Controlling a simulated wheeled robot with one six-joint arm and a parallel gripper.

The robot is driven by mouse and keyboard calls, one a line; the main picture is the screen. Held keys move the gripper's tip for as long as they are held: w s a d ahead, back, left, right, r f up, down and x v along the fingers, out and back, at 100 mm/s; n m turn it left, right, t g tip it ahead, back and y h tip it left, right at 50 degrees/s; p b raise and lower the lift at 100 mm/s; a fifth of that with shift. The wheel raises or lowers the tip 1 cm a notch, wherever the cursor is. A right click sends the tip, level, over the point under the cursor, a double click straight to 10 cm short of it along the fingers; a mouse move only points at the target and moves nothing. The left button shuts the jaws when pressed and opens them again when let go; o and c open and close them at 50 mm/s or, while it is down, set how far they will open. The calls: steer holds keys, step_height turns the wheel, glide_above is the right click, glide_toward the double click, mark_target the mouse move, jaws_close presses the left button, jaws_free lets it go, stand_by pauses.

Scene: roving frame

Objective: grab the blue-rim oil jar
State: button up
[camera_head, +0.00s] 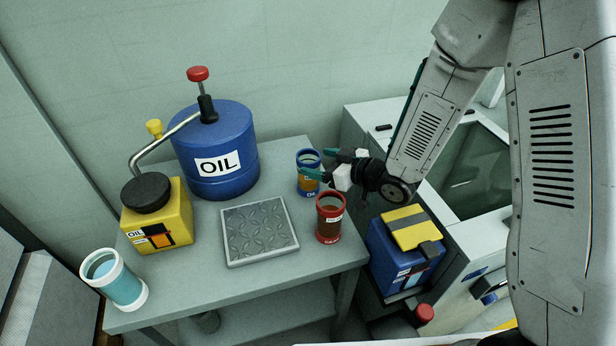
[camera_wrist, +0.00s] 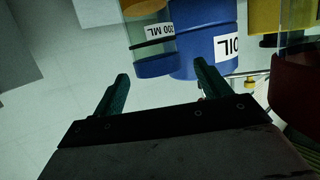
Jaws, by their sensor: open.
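The blue-rim oil jar (camera_head: 309,185) stands upright at the right back of the grey table, with amber contents and a label. My gripper (camera_head: 322,163) is open at the jar's right side, and its green fingers partly cover the jar in the head view. In the wrist view the picture is upside down: the jar (camera_wrist: 152,48) shows between and beyond the open fingertips (camera_wrist: 160,72), with its blue rim at the bottom. I see no finger shut on it; whether a fingertip touches it I cannot tell.
A red-rim jar (camera_head: 330,222) stands close in front. A large blue oil drum (camera_head: 225,180), yellow can (camera_head: 165,225), metal plate (camera_head: 260,232) and white-rim jar (camera_head: 118,285) share the table (camera_head: 200,290). A blue box (camera_head: 385,255) with a yellow top stands right of it.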

mark_target(300, 156)
steer(key=x, duration=0.6)
steer(key=shift+w+a, duration=0.15)
steer(key=shift+w, duration=0.15)
steer(key=shift+r, duration=0.1)
steer(key=c, duration=1.5)
